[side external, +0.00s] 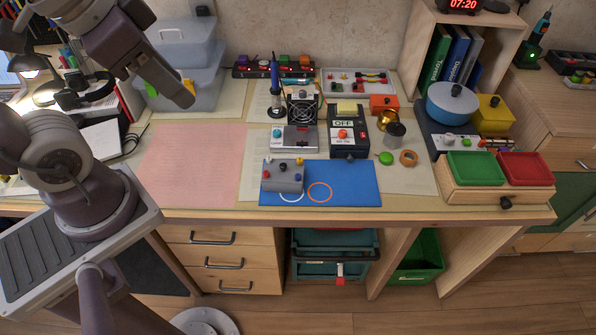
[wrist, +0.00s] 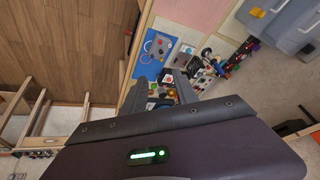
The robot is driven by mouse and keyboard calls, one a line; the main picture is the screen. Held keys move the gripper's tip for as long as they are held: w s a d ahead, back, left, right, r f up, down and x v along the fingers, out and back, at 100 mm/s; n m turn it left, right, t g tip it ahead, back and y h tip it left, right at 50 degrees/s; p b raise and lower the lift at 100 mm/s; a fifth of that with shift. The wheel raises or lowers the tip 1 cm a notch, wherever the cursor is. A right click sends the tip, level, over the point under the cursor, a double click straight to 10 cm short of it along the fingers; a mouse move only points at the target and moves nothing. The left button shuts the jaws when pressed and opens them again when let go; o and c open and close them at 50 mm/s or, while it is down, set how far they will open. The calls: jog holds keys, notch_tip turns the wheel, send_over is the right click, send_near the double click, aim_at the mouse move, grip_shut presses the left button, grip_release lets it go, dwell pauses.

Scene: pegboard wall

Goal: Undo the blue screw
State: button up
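A grey box (side external: 283,178) with several small coloured knobs or screws stands on the blue mat (side external: 345,185). The grey box (wrist: 157,46) and blue mat (wrist: 145,70) also show in the wrist view, beyond the fingers. My gripper (side external: 186,97) is high at the upper left in the side view, well away from the box. In the wrist view my gripper (wrist: 158,92) has its fingers apart with nothing between them.
Behind the mat stand a fan unit (side external: 303,107), a dark OFF-labelled box (side external: 348,137) and a blue-handled tool in a stand (side external: 275,85). Green (side external: 474,167) and red (side external: 525,168) trays are at right. The pink sheet (side external: 190,165) left of the mat is clear.

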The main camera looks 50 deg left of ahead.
jog(key=w+f+m+g, duration=0.2)
jog(key=w+f+m, duration=0.2)
jog(key=w+m, duration=0.45)
jog(key=m+g, duration=0.3)
jog(key=m, duration=1.4)
send_over(298, 175)
notch_tip(298, 175, down, 20)
jog(key=shift+f, duration=0.15)
notch_tip(298, 175, down, 7)
jog(key=shift+r, duration=0.15)
jog(key=shift+f, duration=0.25)
grip_shut()
